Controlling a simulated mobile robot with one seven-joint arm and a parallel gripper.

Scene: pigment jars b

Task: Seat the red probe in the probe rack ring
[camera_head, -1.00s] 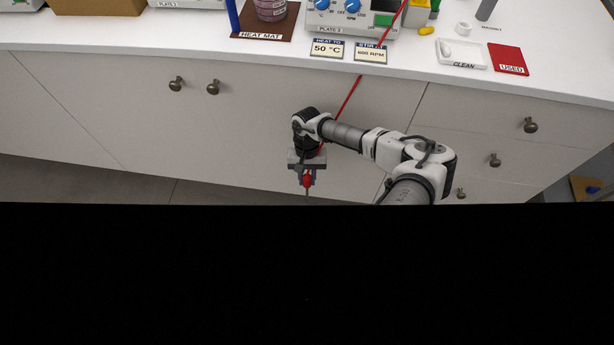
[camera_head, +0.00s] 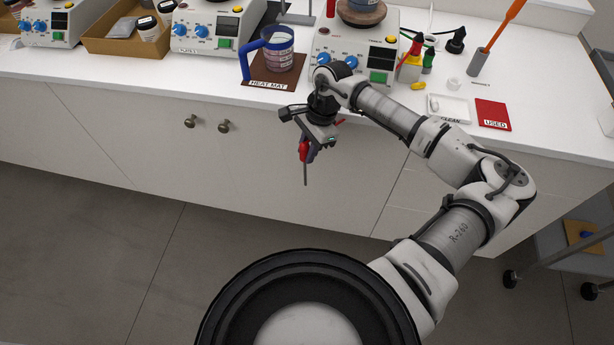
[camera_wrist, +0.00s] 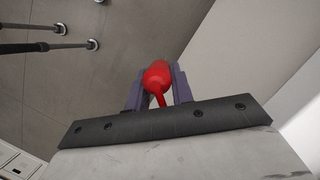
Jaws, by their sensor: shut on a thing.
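The red probe (camera_head: 303,151) has a red handle and a thin grey rod pointing down. My gripper (camera_head: 307,148) is shut on its handle, in front of the bench cabinets and below the worktop edge. A short piece of red cable (camera_head: 340,121) shows beside the gripper; the rest is hidden by my arm. I cannot make out the probe rack ring; a partly cropped grey stand (camera_head: 297,14) is at the back.
The bench holds a blue-handled jar (camera_head: 277,50) on a brown heat mat (camera_head: 262,80), hot plates (camera_head: 340,45), dropper bottles (camera_head: 411,67), a clean tray (camera_head: 447,108) and a red used mat (camera_head: 493,115). A trolley (camera_head: 560,255) stands right. Floor at left is clear.

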